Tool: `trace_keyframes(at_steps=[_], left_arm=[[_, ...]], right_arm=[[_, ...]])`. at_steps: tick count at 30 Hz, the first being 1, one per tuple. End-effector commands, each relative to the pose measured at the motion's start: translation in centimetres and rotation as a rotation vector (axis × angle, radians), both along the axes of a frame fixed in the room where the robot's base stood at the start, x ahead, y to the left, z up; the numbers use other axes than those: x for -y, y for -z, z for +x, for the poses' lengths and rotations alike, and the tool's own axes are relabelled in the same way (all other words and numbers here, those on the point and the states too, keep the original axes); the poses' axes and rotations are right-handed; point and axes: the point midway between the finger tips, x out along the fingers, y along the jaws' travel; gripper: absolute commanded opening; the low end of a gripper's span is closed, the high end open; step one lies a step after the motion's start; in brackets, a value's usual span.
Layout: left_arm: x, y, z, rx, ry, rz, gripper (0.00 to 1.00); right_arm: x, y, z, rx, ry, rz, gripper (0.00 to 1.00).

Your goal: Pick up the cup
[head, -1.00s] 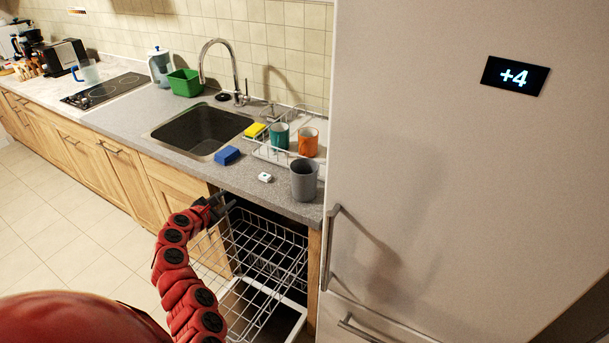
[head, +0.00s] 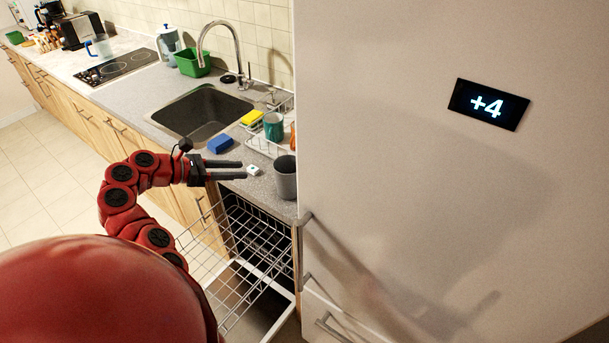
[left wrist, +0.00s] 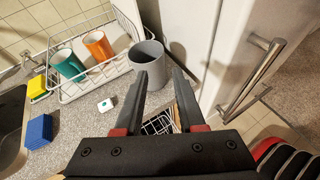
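A grey cup (head: 286,178) stands upright on the counter beside the fridge, at the counter's right end. In the left wrist view the grey cup (left wrist: 147,65) is just beyond my fingertips. My left gripper (head: 243,170) is open and empty, its fingers pointing right toward the cup and apart from it. It also shows in the left wrist view (left wrist: 158,75). A teal cup (head: 273,126) and an orange cup (left wrist: 98,45) are in the white dish rack (left wrist: 75,92) behind. The fridge edge hides most of the orange cup in the head view. My right gripper is not in view.
The fridge (head: 400,190) bounds the counter on the right. A blue sponge (head: 219,144), a yellow sponge (head: 252,117) and a small white item (head: 253,169) lie near the sink (head: 203,112). An open wire dishwasher rack (head: 245,270) sticks out below the counter.

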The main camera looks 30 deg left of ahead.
Motion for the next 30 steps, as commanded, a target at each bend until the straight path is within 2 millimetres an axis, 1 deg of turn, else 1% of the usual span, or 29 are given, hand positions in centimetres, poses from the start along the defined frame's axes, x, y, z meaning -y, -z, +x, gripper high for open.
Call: trace_keyframes(at_steps=[2,6,8,9,15,18,21,25,28,30], left_arm=[[0.2,0.6,0.3,-0.003,0.001,-0.001,0.39],[1.0,1.5,1.5,-0.004,0.004,0.0,0.39],[1.4,1.6,2.1,-0.001,0.005,0.004,0.39],[2.0,1.1,2.9,-0.001,0.004,-0.003,0.39],[4.4,3.0,6.6,-0.004,0.008,-0.005,0.39],[5.2,3.8,8.1,-0.002,0.003,-0.003,0.39],[5.8,4.4,9.0,-0.003,0.006,-0.002,0.39],[6.1,4.7,9.5,-0.001,0.001,-0.001,0.39],[6.6,5.0,10.1,-0.002,0.004,-0.002,0.39],[7.2,5.5,10.7,-0.003,0.004,-0.004,0.39]], right_arm=[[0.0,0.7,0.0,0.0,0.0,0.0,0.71],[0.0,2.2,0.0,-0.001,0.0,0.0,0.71],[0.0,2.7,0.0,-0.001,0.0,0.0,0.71],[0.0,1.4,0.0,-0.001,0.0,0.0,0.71],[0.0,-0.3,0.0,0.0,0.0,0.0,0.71],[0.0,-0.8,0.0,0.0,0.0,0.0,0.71],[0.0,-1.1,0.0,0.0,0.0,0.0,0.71],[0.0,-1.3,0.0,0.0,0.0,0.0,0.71],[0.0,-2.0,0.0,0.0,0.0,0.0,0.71],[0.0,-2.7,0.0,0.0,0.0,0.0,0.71]])
